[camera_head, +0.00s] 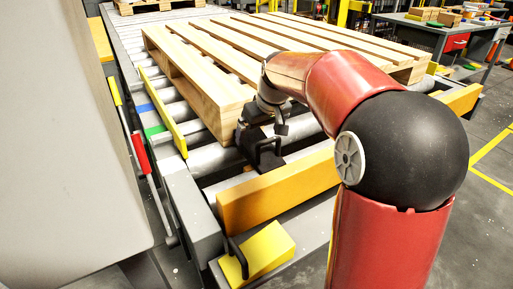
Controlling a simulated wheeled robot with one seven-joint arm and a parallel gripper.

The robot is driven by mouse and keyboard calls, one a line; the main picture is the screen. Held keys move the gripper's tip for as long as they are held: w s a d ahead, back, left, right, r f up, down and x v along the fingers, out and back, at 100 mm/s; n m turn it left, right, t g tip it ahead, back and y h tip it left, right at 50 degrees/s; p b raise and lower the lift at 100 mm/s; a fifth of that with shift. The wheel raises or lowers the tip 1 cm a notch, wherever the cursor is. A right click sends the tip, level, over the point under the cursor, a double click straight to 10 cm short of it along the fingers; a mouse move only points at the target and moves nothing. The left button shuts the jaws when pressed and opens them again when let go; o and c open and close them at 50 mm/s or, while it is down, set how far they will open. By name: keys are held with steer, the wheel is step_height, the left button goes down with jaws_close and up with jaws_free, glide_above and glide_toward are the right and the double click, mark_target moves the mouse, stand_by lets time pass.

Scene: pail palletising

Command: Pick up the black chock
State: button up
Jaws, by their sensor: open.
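The black chock (266,158) sits on the rollers at the near end of the wooden pallet. A dark looped handle shows on it. My gripper (262,132) is directly above the chock, pointing down, with its dark body close against it. The jaws are open. The fingertips and the chock blend together, so I cannot tell whether they touch or whether the handle lies between the jaws. My red arm reaches in from the right and partly covers the pallet.
The wooden pallet (217,92) lies on the roller conveyor (212,160). An orange bar (278,189) crosses the near end. A yellow wedge (262,250) with a black handle sits in front. A yellow rail (163,112) runs along the left. A workbench (408,22) stands back right.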

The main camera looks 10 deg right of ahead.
mark_target(258, 139)
steer(key=x, duration=0.4)
steer(key=shift+s+d, duration=0.1)
steer(key=shift+s, duration=0.1)
steer(key=c, duration=1.3)
steer(key=shift+r, duration=0.1)
steer(key=shift+c, duration=0.2)
